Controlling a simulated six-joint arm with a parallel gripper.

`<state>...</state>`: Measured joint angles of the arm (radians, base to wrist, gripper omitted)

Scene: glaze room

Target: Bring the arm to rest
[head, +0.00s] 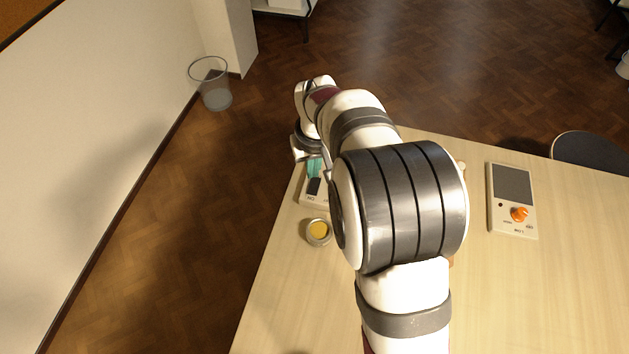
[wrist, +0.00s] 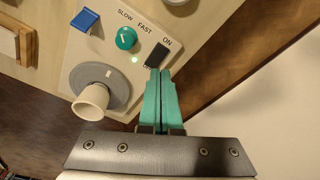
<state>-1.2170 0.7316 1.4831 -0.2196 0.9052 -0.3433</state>
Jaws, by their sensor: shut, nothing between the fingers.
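My gripper (wrist: 160,73) is shut and empty, its teal fingers together in the wrist view. The fingertips are beside the black ON switch (wrist: 157,54) of a pale control panel (wrist: 103,55); I cannot tell whether they touch it. The panel has a green knob marked SLOW and FAST, a lit green light, a blue switch and a grey dial with a cream cup-shaped part. In the head view my gripper (head: 316,168) points down over this panel (head: 312,200) at the table's left edge. My arm hides much of the panel.
A small jar with yellow contents (head: 318,231) stands on the table (head: 540,290) near the panel. A pale box with an orange knob (head: 519,214) lies to the right of my arm. A wire bin (head: 215,90) stands on the floor by the wall. The table's right front is clear.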

